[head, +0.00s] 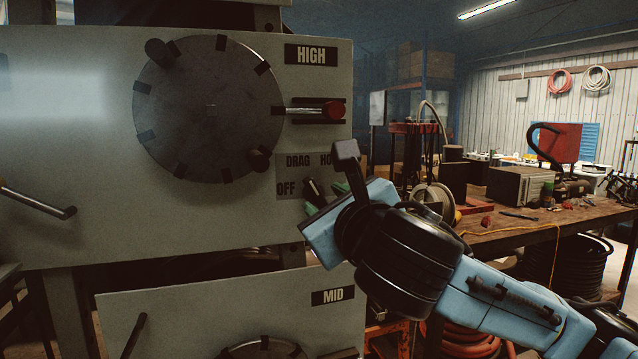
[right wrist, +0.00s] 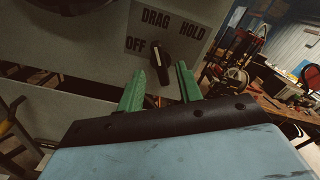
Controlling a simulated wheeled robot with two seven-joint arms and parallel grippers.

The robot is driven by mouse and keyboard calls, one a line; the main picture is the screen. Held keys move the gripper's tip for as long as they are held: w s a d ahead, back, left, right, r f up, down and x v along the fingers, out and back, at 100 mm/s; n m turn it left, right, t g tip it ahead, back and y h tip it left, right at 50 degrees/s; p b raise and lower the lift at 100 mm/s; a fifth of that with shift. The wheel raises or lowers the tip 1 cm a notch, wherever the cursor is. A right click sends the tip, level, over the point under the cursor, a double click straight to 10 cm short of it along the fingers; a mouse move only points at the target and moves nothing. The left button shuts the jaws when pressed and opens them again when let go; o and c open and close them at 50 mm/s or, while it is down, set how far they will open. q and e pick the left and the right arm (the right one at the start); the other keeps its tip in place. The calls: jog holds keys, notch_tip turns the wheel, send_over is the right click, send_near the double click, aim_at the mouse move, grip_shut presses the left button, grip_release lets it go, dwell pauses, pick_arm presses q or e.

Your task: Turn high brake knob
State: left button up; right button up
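The high brake knob (head: 312,187) is a small black knob on the grey upper panel, below the HIGH label, with OFF, DRAG and HOLD marked around it. It also shows in the right wrist view (right wrist: 160,56), with a pale line on it; its exact setting is hard to tell. My right gripper (head: 317,198) is at the knob in the head view, partly hidden by its own wrist. In the right wrist view, its green fingers (right wrist: 157,72) are apart, one on each side of the knob. I see no clear contact. My left gripper is not in view.
A large round disc (head: 210,110) and a red-tipped lever (head: 334,110) are on the same panel, above the knob. A metal handle (head: 40,203) sticks out at the left. A MID panel (head: 220,315) lies below. A cluttered workbench (head: 500,235) stands at right.

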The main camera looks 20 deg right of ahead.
aim_at(318, 195)
jog(key=shift+w+a, duration=0.1)
jog(key=shift+w, duration=1.9)
jog(key=shift+c, duration=0.3)
jog(key=c, duration=0.6)
jog(key=shift+o, duration=0.2)
